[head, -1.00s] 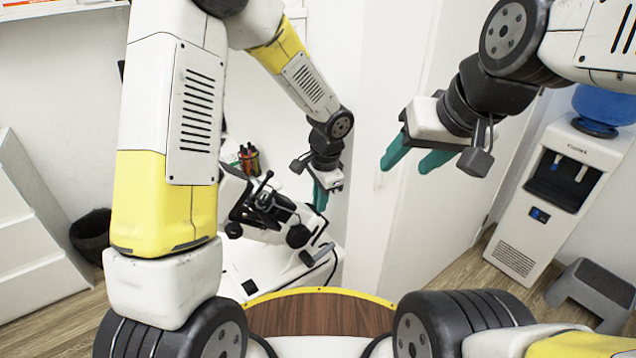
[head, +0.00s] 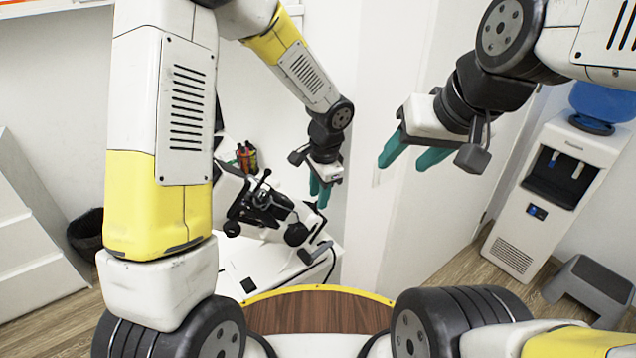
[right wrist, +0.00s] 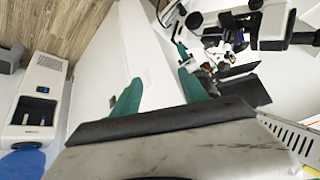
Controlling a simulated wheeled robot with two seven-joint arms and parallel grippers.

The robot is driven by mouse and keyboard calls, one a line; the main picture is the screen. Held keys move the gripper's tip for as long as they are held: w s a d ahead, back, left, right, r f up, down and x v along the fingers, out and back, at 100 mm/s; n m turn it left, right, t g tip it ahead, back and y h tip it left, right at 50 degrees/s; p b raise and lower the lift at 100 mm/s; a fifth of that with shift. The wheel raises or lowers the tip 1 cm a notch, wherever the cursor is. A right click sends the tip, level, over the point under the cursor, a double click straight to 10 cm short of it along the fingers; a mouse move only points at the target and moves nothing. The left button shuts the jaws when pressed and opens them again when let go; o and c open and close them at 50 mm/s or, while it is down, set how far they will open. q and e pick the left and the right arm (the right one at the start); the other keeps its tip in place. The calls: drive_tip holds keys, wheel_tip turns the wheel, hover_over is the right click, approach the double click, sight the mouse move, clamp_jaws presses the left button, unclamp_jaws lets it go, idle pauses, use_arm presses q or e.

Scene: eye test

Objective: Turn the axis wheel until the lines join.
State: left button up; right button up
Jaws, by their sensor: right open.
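The eye-test instrument (head: 262,212), white with black knobs and fittings, stands tilted in the picture on a white table (head: 240,268) left of centre. I cannot tell which of its round parts is the axis wheel, and no lines are visible. It also shows at the top right of the right wrist view (right wrist: 232,30). My left gripper (head: 320,192) has teal fingers pointing down beside the instrument's right end; its gap is unclear. My right gripper (head: 408,155) is open and empty, further right, in front of the white wall. Its spread fingers also show in the right wrist view (right wrist: 160,95).
A cup of pens (head: 246,158) stands behind the instrument. A water cooler (head: 550,190) and a grey step stool (head: 592,288) are at the right. A black bin (head: 87,232) and white drawers (head: 30,240) are at the left. A brown round-edged surface (head: 318,313) lies in front.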

use_arm(q)
drive_tip(key=r, duration=0.4)
drive_tip(key=s+r, duration=0.1)
drive_tip(key=r, duration=0.1)
drive_tip(key=shift+d, duration=0.25)
